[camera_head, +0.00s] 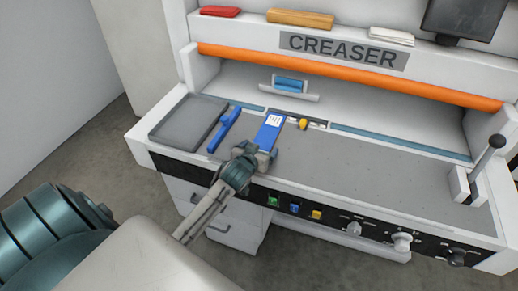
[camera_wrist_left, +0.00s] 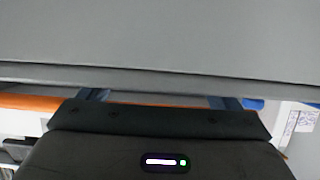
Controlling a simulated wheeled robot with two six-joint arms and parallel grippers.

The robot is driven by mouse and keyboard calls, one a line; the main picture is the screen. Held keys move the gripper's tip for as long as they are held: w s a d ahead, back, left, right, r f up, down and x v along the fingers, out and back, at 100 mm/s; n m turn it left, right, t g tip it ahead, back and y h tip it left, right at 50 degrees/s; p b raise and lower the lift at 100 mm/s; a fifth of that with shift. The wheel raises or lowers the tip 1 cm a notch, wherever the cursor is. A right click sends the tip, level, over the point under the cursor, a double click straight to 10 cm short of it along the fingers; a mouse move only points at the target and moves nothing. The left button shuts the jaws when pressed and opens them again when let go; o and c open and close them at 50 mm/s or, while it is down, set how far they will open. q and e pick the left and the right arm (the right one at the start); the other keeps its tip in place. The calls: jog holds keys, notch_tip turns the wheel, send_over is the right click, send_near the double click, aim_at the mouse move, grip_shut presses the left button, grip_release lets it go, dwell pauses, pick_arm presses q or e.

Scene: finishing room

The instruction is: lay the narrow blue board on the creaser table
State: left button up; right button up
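A blue board (camera_head: 268,132) with a white label at its far end lies over the grey top of the creaser table (camera_head: 370,165), left of its middle. My left gripper (camera_head: 256,153) is at the board's near end, with a finger to each side of it. I cannot tell whether the fingers press on the board. In the left wrist view the two fingers (camera_wrist_left: 160,98) are well apart, and a grey surface hides their tips. A second, slimmer blue piece (camera_head: 225,129) lies to the left of the board. My right gripper is not in view.
A grey tray (camera_head: 188,122) fills the table's left end. A small yellow piece (camera_head: 303,124) lies right of the board. A lever (camera_head: 487,155) stands at the right end, and an orange bar (camera_head: 345,77) spans the back. The table's middle is clear.

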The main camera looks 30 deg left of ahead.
pick_arm(q)
jog(key=b+v, duration=0.2)
jog(key=v, duration=1)
jog(key=shift+r, duration=0.2)
